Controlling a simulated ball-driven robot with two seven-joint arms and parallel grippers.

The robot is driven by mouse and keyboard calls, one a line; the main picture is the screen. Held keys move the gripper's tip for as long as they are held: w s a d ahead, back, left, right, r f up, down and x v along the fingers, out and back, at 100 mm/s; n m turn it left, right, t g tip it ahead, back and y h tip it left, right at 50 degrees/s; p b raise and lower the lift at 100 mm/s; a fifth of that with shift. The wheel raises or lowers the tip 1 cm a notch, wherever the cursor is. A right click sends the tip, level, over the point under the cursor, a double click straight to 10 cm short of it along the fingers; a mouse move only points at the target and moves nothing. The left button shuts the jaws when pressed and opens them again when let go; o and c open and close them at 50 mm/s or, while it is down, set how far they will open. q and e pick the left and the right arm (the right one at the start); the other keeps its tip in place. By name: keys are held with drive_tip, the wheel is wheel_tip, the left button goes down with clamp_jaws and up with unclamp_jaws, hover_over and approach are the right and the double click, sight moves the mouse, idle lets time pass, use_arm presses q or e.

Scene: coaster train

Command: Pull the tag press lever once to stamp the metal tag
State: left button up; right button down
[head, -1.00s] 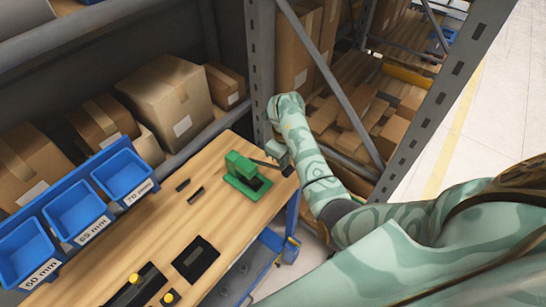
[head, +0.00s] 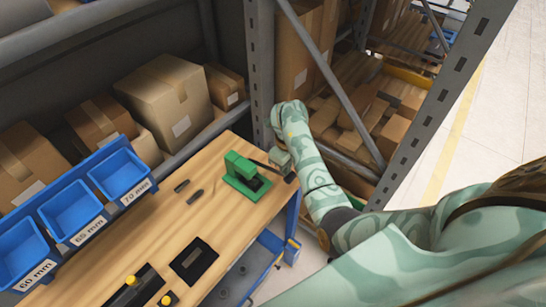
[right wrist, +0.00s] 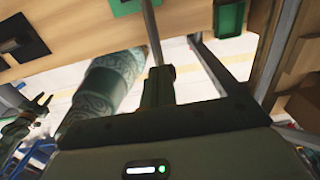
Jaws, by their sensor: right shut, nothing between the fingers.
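The green tag press (head: 240,170) stands near the far right end of the wooden bench. Its dark lever (head: 262,165) reaches right from the top toward my right gripper (head: 288,175). The gripper is shut with nothing between its fingers, at the lever's outer end; whether they touch I cannot tell. In the right wrist view a grey bar (right wrist: 154,30) runs down to the gripper, and a green part (right wrist: 229,18) shows at the bench edge. I cannot make out the metal tag. My left gripper is not seen in the head view.
Two small dark pieces (head: 188,191) lie left of the press. A black plate (head: 194,261) and a black fixture with yellow knobs (head: 133,281) are nearer. Blue bins (head: 72,210) line the bench's left side. A grey rack post (head: 262,75) stands behind my right gripper.

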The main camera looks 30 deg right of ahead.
drive_tip(key=shift+f, duration=0.1)
idle(0.3)
drive_tip(key=shift+s+d+f+b, duration=0.1)
drive_tip(key=shift+s+f+b, duration=0.15)
drive_tip(key=shift+f+b, duration=0.4)
wheel_tip(320, 180, up, 13)
drive_tip(key=p, duration=1.3)
drive_tip(key=shift+f, duration=0.1)
